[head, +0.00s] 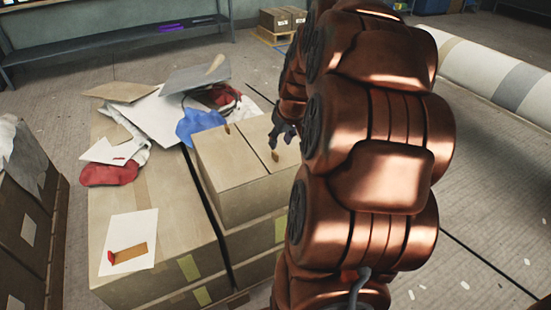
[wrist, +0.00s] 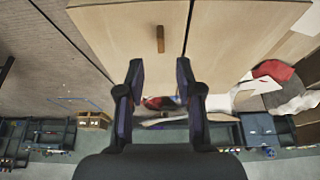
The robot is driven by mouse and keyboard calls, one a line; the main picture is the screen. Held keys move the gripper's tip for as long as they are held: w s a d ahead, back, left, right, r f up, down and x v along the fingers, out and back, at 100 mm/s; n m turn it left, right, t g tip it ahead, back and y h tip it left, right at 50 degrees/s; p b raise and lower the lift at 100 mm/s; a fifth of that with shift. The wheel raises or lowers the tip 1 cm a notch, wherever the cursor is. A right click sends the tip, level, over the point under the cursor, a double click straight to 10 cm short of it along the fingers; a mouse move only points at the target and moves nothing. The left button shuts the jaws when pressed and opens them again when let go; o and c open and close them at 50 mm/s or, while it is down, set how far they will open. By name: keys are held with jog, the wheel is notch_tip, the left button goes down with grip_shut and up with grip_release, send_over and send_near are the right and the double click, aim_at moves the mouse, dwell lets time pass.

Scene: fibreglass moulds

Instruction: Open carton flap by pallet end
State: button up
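A closed tan carton (head: 228,178) sits on top of stacked cartons in the head view. A dark seam splits its top into two flaps, and small brown tabs show on the top. In the wrist view the carton top (wrist: 115,42) fills the upper middle, with one brown tab (wrist: 160,38) left of the seam. My gripper (head: 281,143) is at the right side of this carton in the head view. In the wrist view my gripper (wrist: 161,75) is open, its fingers apart near the carton's edge with nothing between them. I cannot tell whether they touch it.
A larger carton (head: 150,230) on the left bears papers, cloths and a white sheet (head: 130,243). A small pallet (head: 274,38) with boxes stands at the back. A shelf (head: 110,45) lines the far left. Floor at lower right is mostly clear.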

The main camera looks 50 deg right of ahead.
aim_at(275, 153)
jog(key=x, duration=0.7)
jog(key=shift+f, duration=0.25)
grip_shut()
dwell(0.5)
